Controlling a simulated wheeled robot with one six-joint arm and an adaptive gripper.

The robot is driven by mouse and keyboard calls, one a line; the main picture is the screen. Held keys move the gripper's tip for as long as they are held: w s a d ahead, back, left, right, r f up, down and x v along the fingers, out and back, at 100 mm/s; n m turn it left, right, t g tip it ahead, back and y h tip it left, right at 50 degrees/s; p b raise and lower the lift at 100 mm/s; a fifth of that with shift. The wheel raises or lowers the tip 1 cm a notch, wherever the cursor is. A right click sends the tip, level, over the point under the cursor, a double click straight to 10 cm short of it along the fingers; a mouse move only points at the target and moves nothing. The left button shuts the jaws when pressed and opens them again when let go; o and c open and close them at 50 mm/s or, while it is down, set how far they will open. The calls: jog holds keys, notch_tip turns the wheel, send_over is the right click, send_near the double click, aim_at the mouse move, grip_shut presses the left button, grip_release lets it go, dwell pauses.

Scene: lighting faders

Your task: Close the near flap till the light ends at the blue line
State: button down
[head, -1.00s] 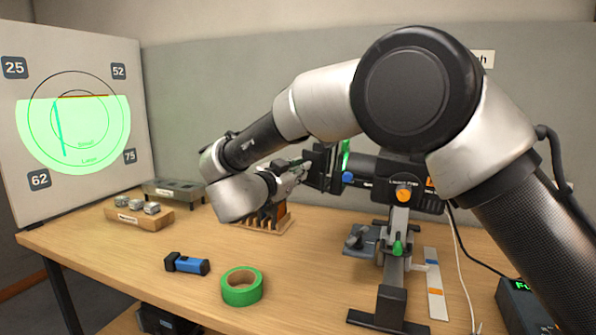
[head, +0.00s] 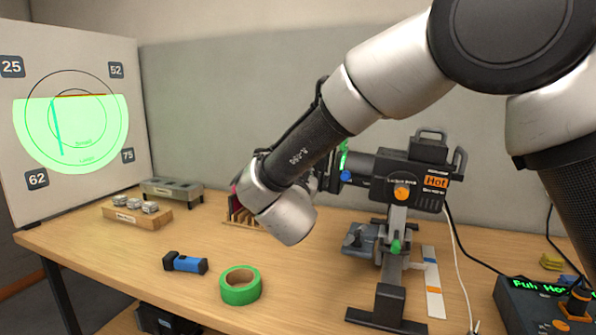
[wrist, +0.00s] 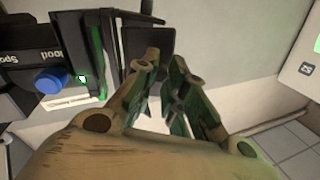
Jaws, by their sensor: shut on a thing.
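The stage lantern (head: 415,180) stands on the bench, with black flaps at its left-hand front end and a green strip (head: 344,158) there. In the wrist view, my gripper (wrist: 163,58) is shut on the edge of a dark flap (wrist: 134,48), apparently the near one; the contact is partly hidden by the fingers. In the head view my wrist hides most of the gripper. Green light (head: 95,140) fills the lower part of the rings on the board, with a flat top edge. A blue-green line (head: 57,125) slants inside the lit area, left of its middle; light lies on both sides of it.
The board (head: 105,65) stands at the left. A green tape roll (head: 240,286), a blue torch (head: 186,263) and a wooden block with grey pieces (head: 137,214) lie on the bench. A rack (head: 238,212) is behind my wrist. A control box (head: 540,305) is at front right. Cables hang behind the lantern.

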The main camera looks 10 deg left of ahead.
jog(key=shift+s+d+f+n+g+y, duration=0.15)
jog(key=shift+d+n+g+y, duration=0.4)
jog(key=shift+n+y, duration=0.85)
jog(key=shift+s+d+f+n+g+y, duration=0.1)
jog(key=shift+s+d+n+g+y, duration=0.15)
jog(key=shift+d+n+g+y, duration=1.05)
jog(key=shift+s+a+f+n+t+y, duration=0.2)
jog(key=shift+n+y, duration=0.5)
jog(key=shift+y, duration=1.4)
jog(key=shift+r+g, duration=0.15)
jog(key=shift+g, duration=0.1)
jog(key=shift+a, duration=0.1)
jog(key=c, duration=1.4)
grip_release()
jog(key=shift+r, duration=0.1)
jog(key=v, duration=0.7)
jog(key=shift+s, duration=0.15)
